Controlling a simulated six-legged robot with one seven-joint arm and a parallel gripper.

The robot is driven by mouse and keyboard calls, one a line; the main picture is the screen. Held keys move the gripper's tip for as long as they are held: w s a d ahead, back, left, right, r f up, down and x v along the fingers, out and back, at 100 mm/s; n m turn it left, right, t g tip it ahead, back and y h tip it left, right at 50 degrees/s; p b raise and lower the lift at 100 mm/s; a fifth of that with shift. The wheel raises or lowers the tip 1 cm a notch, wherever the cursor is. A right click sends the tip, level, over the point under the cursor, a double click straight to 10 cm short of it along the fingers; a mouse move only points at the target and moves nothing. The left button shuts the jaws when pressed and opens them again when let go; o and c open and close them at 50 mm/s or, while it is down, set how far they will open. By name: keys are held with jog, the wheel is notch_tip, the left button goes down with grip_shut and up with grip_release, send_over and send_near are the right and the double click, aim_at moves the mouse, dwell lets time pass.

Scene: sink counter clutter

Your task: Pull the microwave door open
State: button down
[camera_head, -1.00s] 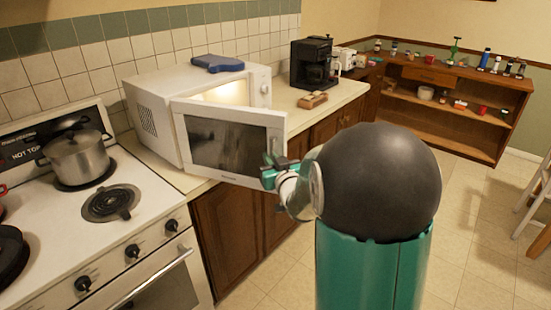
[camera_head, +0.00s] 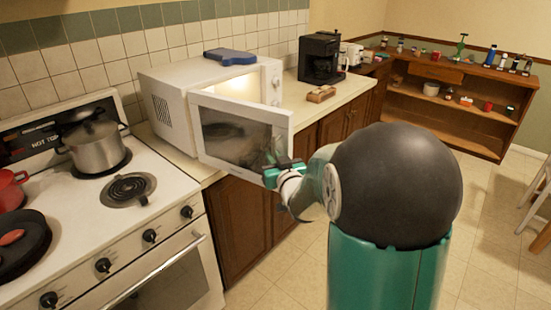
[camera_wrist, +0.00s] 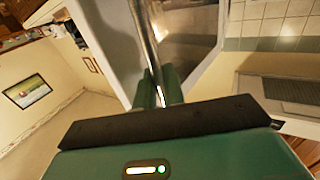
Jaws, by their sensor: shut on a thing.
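The white microwave (camera_head: 208,84) stands on the counter, its lit inside partly showing. Its door (camera_head: 240,134), with a dark window, stands open at an angle out over the counter's front edge. My gripper (camera_head: 279,174) is at the door's free edge, low on the right side. In the wrist view my gripper (camera_wrist: 158,92) is shut on the door's metal bar handle (camera_wrist: 149,50), which runs up between the fingers. In the head view the handle is mostly hidden by my gripper and arm.
A stove with a steel pot (camera_head: 95,145) and dark pan (camera_head: 22,243) is at the left. A blue object (camera_head: 230,56) lies on the microwave. A coffee maker (camera_head: 321,58) and small wooden tray (camera_head: 320,94) stand to the right.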

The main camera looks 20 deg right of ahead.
dwell(0.3)
jog(key=c, duration=1.6)
grip_release()
jog(key=shift+w, duration=0.1)
jog(key=shift+s, duration=0.2)
